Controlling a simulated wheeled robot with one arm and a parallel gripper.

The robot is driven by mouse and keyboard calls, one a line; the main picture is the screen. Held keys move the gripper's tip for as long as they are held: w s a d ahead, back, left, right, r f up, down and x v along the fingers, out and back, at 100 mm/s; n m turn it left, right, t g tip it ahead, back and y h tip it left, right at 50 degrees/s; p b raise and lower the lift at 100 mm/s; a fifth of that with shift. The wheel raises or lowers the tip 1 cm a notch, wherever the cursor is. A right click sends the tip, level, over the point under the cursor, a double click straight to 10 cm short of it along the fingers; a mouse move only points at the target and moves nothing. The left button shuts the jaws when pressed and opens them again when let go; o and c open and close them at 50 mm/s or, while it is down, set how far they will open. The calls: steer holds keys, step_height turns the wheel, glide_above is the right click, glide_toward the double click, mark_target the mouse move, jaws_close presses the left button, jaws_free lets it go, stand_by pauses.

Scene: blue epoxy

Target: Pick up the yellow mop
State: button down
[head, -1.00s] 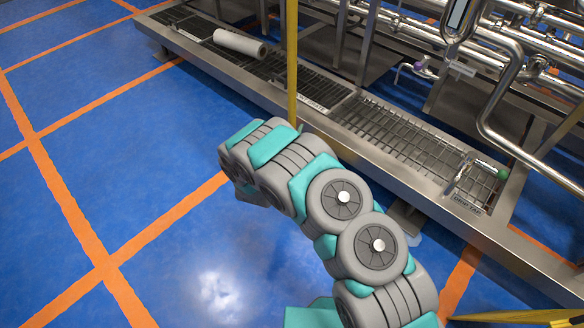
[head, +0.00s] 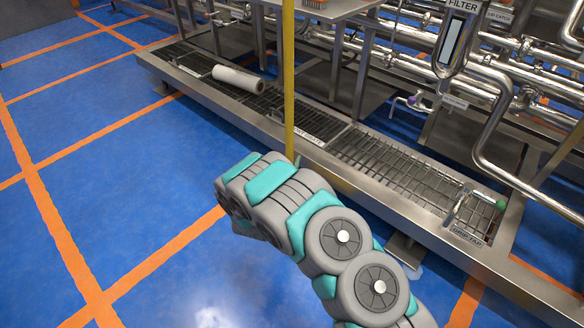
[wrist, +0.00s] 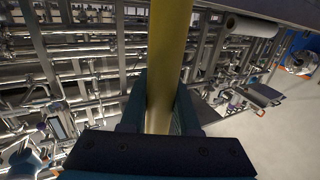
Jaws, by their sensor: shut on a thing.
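The yellow mop shows as a long yellow handle (head: 289,80), standing about upright in the head view in front of the metal drain platform. Its lower part passes behind my arm, and the mop head is hidden. In the wrist view the handle (wrist: 165,50) runs from the top edge down between my two fingers. My gripper (wrist: 160,100) is shut on the handle, with one dark teal finger on each side. In the head view my gripper is hidden behind my arm links.
The long metal platform with grates (head: 390,160) runs diagonally beyond my arm. A white roll (head: 238,79) lies on it at the left. Steel pipes (head: 500,120) and a filter housing (head: 458,40) stand at the right. Blue floor (head: 120,170) with orange lines is open at left.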

mark_target(291, 159)
steer(key=shift+a+r, duration=0.1)
steer(key=shift+r, duration=1.35)
steer(key=shift+s+f, duration=0.1)
steer(key=shift+s, duration=0.6)
steer(key=d+r+v, duration=0.1)
steer(key=d+v, duration=0.2)
steer(key=v, duration=1.1)
steer(key=shift+s+r, duration=0.25)
steer(key=shift+s, duration=0.2)
steer(key=shift+w+a+f, duration=0.15)
steer(key=shift+a, duration=0.05)
